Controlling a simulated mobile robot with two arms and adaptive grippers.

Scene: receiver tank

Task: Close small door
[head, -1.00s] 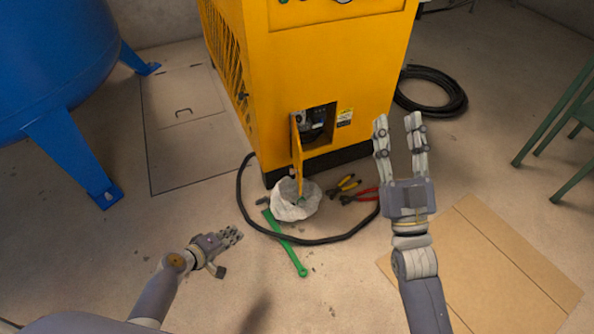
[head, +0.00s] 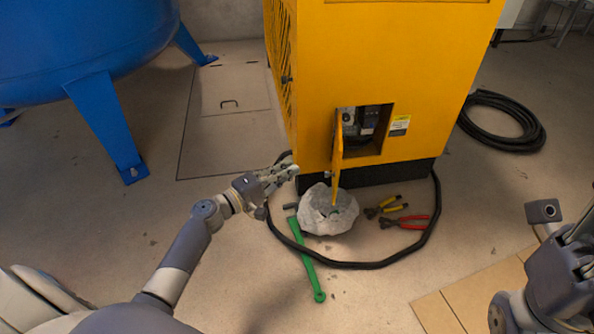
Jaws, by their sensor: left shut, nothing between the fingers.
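The small yellow door (head: 337,158) stands open on the front of the yellow machine (head: 396,60). It is hinged at the left side of a dark opening (head: 366,130) and sticks out toward me, seen nearly edge-on. My left gripper (head: 285,171) is shut and empty, to the left of the door and a little lower in the picture, apart from it. My right arm shows at the lower right edge. Its fingers are cut off by the frame, so I cannot see whether they are open or shut.
A grey-white bag or lump (head: 328,212) lies below the door. A blue tank (head: 85,50) stands left. Cardboard (head: 470,300) lies at lower right.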

